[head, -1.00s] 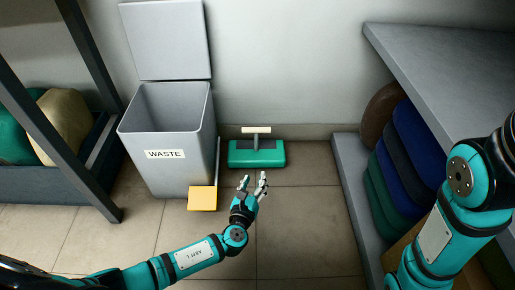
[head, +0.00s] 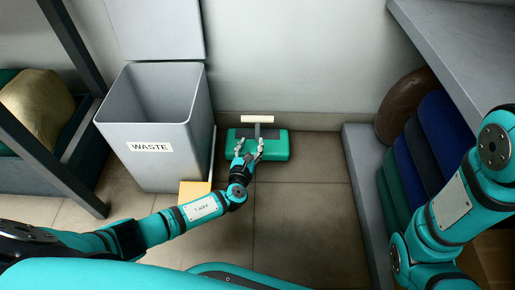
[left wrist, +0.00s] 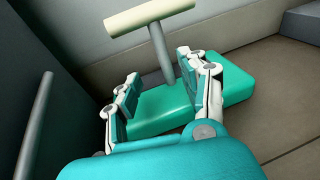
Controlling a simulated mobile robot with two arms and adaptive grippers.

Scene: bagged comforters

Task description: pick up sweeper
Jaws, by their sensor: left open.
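The sweeper has a teal base (head: 277,147) and a grey stem topped by a cream crossbar handle (head: 257,119). It stands on the floor against the back wall. My left gripper (head: 248,146) is open at the front of the sweeper. In the left wrist view, its fingers (left wrist: 160,85) are spread to either side of the grey stem (left wrist: 161,52), below the cream crossbar (left wrist: 148,14) and over the teal base (left wrist: 232,86). I cannot tell whether they touch the stem. My right gripper is not in view; only my right arm shows.
A grey waste bin (head: 150,165) with its lid up stands left of the sweeper, with a yellow dustpan-like piece (head: 195,190) at its foot. Shelving with cushions (head: 402,165) is on the right. A dark rack (head: 65,130) is on the left. The floor (head: 300,200) between is clear.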

